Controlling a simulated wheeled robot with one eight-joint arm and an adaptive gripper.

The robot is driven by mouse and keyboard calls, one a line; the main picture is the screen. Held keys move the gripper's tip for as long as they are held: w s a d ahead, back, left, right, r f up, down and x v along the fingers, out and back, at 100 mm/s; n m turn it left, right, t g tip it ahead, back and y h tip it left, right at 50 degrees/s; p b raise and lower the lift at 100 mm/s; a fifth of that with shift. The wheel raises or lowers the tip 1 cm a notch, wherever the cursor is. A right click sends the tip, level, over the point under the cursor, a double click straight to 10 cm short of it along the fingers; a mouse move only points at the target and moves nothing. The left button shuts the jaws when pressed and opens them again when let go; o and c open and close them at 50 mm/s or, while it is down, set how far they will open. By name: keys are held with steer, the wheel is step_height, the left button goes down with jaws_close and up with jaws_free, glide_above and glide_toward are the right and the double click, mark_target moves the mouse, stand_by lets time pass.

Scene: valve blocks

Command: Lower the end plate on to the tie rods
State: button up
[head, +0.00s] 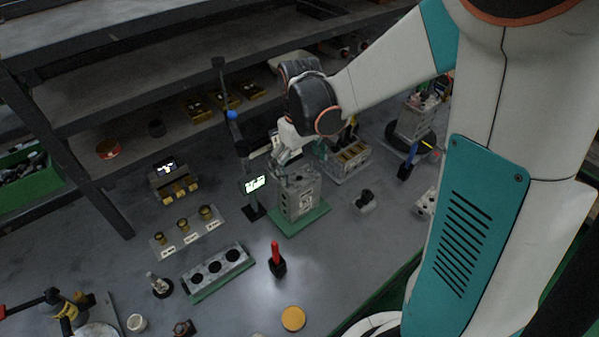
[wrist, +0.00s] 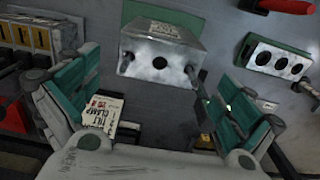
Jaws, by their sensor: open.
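A grey metal valve block stack (head: 298,198) stands upright on a green base (head: 303,221) in the middle of the bench. In the wrist view its top metal face (wrist: 158,62) shows a dark central hole, with a rod-like dark end at each side. I cannot tell whether this face is the end plate or the block beneath it. My gripper (head: 283,160) is just above the stack's top. In the wrist view my gripper (wrist: 150,85) has its teal-padded fingers wide apart, one each side of the top face, with nothing clamped between them.
A small lit screen (head: 254,184) stands close left of the stack. A red-handled tool (head: 277,258) and a three-hole block (head: 217,268) are in front. Another block with yellow slots (head: 350,157) is behind right. Shelving edges the back; bare bench lies front right.

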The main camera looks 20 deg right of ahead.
mark_target(300, 178)
step_height(300, 178, up, 8)
steer(key=shift+r, duration=0.2)
stand_by(0.5)
steer(key=s+r+m+t, duration=0.3)
steer(key=s+t, duration=0.4)
steer(key=s, duration=0.8)
steer(key=shift+r+m+b, duration=0.3)
steer(key=shift+r+b, duration=0.15)
stand_by(0.3)
